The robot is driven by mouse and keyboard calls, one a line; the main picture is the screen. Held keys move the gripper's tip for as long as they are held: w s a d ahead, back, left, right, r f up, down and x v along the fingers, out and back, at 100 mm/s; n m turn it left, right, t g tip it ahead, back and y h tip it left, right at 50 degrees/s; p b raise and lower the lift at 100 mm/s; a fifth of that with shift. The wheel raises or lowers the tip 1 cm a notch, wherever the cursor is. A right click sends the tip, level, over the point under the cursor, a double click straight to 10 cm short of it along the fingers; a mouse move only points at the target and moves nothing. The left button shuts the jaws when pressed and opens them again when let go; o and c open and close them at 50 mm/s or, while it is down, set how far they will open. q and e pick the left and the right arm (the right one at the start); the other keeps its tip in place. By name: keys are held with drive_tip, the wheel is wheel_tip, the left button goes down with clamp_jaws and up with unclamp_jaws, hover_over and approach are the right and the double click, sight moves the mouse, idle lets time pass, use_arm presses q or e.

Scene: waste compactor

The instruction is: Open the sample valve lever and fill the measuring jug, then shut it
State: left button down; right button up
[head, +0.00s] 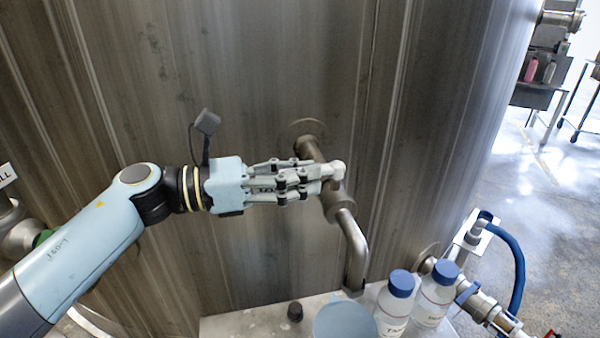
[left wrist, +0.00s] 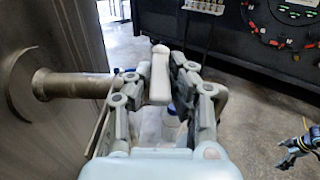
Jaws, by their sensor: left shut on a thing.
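The sample valve (head: 335,204) sticks out from the steel tank wall, with a bent spout (head: 355,250) pointing down. My left gripper (head: 318,175) comes in from the left and is shut on the pale valve lever (head: 337,169). In the left wrist view the lever (left wrist: 160,76) stands between the two fingers. The measuring jug (head: 345,320) is a pale blue round vessel below the spout, cut off by the bottom edge. I see no stream at the spout, and I cannot tell the jug's level.
Two blue-capped bottles (head: 393,305) (head: 434,295) stand right of the jug on a pale shelf (head: 255,322). A small black cap (head: 295,311) lies left of it. A blue hose (head: 517,262) and pipe fittings are at right. The floor (head: 540,215) beyond is open.

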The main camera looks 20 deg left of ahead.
sight(330, 174)
use_arm(q)
drive_tip(key=shift+s+t, duration=0.1)
drive_tip(key=shift+t, duration=0.2)
drive_tip(key=shift+s+d+n+y+p, duration=0.15)
drive_tip(key=shift+n+y+p, duration=0.15)
drive_tip(key=shift+n, duration=0.1)
drive_tip(key=n+t+y, duration=0.1)
drive_tip(key=d+n+t+y+p, duration=0.1)
drive_tip(key=t+y, duration=0.1)
drive_tip(key=s+n+t+y+p, duration=0.1)
drive_tip(key=n, duration=0.1)
drive_tip(key=shift+s+d+t, duration=0.1)
drive_tip(key=shift+d+t, duration=0.05)
drive_tip(key=shift+t, duration=0.15)
drive_tip(key=shift+s+d+n+t+y+p, duration=0.1)
drive_tip(key=shift+d+n+t+y+p, duration=0.2)
drive_tip(key=shift+y, duration=0.35)
drive_tip(key=shift+s+n+t+y+p, duration=0.1)
drive_tip(key=shift+n+t+y, duration=0.25)
drive_tip(key=shift+y, duration=0.3)
drive_tip(key=c, duration=1.2)
unclamp_jaws()
drive_tip(key=shift+c, duration=0.2)
